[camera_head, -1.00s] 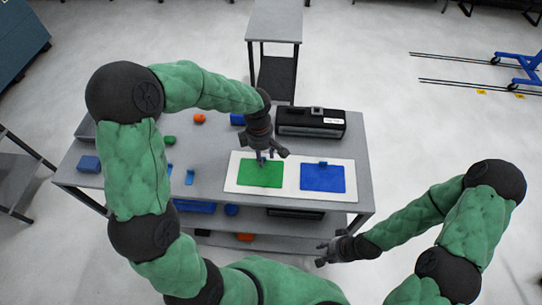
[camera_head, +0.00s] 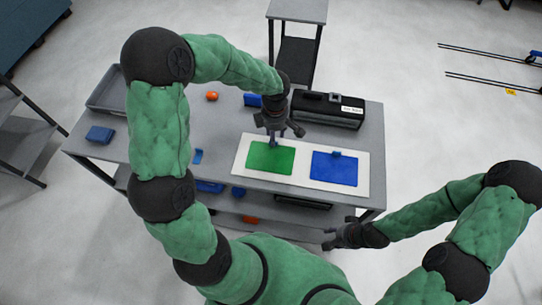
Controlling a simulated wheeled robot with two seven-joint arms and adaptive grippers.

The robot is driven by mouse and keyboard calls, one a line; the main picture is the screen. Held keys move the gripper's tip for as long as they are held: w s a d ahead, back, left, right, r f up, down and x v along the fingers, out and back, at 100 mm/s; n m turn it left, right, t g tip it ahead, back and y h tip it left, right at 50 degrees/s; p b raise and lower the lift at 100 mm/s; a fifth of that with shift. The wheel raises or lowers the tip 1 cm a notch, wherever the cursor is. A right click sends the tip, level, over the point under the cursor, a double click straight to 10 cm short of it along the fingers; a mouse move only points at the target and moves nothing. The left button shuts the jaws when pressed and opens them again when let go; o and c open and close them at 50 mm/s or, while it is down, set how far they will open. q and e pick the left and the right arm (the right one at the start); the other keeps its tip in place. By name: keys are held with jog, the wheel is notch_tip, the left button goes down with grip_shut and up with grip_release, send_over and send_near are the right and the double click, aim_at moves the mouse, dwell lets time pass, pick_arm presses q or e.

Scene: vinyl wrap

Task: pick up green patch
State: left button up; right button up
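The green patch (camera_head: 270,160) is a flat rectangle on the left half of a white board (camera_head: 303,172) on the grey table. My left gripper (camera_head: 273,140) points down at the patch's far edge. Its fingertips are small and partly merge with the patch, so I cannot tell whether they touch or grip it. The blue patch (camera_head: 334,172) lies on the board's right half, with a small blue block on its far edge. My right gripper (camera_head: 328,238) is off the table's near right side, its fingers apart and empty.
A black toolbox (camera_head: 327,110) stands behind the board. A grey tray (camera_head: 105,92), a blue block (camera_head: 100,135) and an orange item (camera_head: 212,96) are on the table's left part. My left arm hides some of the tabletop. A lower shelf holds blue and orange items.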

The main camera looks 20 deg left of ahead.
aim_at(271, 156)
pick_arm(q)
notch_tip(271, 156, down, 4)
jog(key=shift+a+r, duration=0.15)
grip_shut()
jog(key=shift+r, duration=0.1)
